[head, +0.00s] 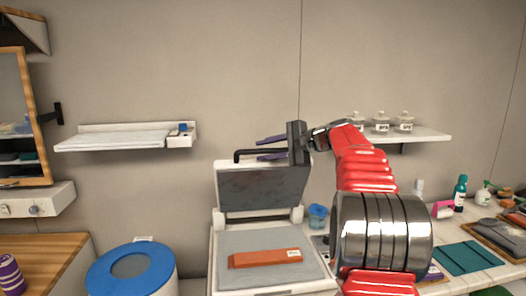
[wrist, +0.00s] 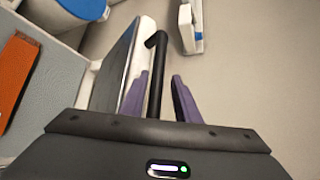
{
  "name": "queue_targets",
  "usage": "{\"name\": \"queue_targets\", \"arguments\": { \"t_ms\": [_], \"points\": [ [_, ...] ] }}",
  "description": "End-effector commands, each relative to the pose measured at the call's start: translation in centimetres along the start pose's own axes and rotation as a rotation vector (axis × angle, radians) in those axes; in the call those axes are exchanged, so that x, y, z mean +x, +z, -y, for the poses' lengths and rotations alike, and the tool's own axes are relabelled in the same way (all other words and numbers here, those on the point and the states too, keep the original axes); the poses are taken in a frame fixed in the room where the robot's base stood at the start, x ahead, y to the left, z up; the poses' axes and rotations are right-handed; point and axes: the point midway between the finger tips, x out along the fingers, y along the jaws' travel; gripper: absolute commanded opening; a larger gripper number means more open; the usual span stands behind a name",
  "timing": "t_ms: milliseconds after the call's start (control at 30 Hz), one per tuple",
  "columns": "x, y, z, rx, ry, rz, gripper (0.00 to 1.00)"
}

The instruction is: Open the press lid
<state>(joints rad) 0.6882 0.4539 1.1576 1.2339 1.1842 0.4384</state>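The press lid (head: 262,186) stands raised at the back of the white press, its dark plate facing forward. It also shows edge-on in the wrist view (wrist: 112,72). A black bar handle (head: 243,154) sits at the top of the lid, and in the wrist view the handle (wrist: 156,62) runs between my purple fingers. My gripper (head: 264,149) is at the handle, with its fingers (wrist: 161,85) apart and a visible gap on either side of the bar. The lower press bed (head: 228,244) is exposed, with an orange-brown folded item (head: 265,258) lying on it.
A blue-lidded white bin (head: 105,275) stands left of the press. A wall shelf (head: 110,141) is at the left, another shelf (head: 430,135) with jars is behind my arm. The right counter holds bottles and a teal mat (head: 468,257). The wall is close behind the lid.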

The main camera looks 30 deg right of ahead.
Motion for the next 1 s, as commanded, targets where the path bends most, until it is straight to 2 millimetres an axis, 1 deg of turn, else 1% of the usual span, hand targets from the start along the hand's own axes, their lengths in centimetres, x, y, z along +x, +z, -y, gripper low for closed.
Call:
{"name": "queue_targets", "arguments": {
  "t_ms": [33,167,700,833,1000],
  "points": [
    [-0.4,-0.4,-0.3,0.003,0.003,-0.007,0.33],
    [-1.9,-0.4,-0.2,0.002,0.002,-0.008,0.33],
    [-11.1,-0.2,0.1,-0.002,-0.003,-0.007,0.33],
    [-12.6,-0.2,0.2,-0.003,-0.004,-0.005,0.33],
    [-13.4,-0.1,0.2,-0.003,-0.003,-0.003,0.33]
  ]
}}
